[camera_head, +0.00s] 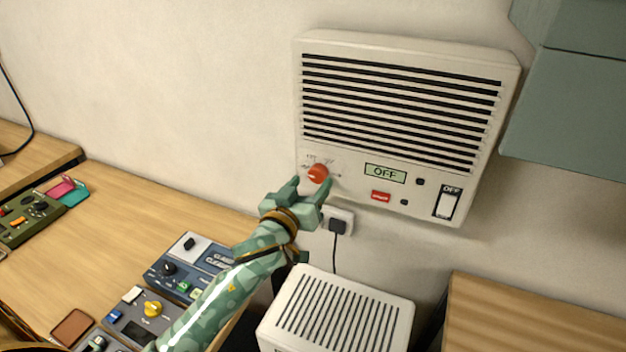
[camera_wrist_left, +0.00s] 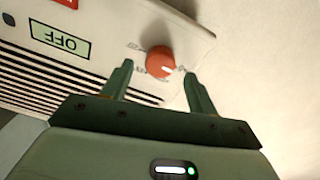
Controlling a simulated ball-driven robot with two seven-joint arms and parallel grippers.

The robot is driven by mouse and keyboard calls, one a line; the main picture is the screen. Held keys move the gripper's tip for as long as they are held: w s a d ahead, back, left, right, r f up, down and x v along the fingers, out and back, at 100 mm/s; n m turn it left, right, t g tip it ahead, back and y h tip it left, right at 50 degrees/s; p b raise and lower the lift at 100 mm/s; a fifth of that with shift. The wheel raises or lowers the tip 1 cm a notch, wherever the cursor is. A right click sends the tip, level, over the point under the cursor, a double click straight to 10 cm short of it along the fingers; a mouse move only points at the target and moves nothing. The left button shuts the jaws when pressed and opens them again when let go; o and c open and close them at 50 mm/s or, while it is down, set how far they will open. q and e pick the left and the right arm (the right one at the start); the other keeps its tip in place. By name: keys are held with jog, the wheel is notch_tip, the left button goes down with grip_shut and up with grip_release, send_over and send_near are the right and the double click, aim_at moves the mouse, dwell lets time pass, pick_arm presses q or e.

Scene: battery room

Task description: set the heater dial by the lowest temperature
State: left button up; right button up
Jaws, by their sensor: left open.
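The wall heater (camera_head: 408,120) is a cream box with dark slats. Its orange-red dial (camera_head: 318,173) is at the lower left of its front. The heater's display (camera_head: 385,173) reads OFF. My left gripper (camera_head: 312,190) is open just below the dial, its fingers pointing up toward it. In the left wrist view the dial (camera_wrist_left: 160,62) shows between and beyond the tips of the open gripper (camera_wrist_left: 158,78), with a gap on each side. A pale mark shows on the dial; the printing around it is too small to read. My right gripper is not in view.
A red button (camera_head: 381,197) and a rocker switch (camera_head: 447,203) marked OFF are on the heater. A plug sits in a socket (camera_head: 337,222) below it. A white slatted box (camera_head: 338,312) stands below. The desk (camera_head: 130,225) at left holds several control panels. A grey-green cabinet (camera_head: 570,105) hangs at right.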

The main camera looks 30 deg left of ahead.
aim_at(318, 174)
pick_arm(q)
jog(key=shift+w, duration=1.3)
jog(key=c, duration=1)
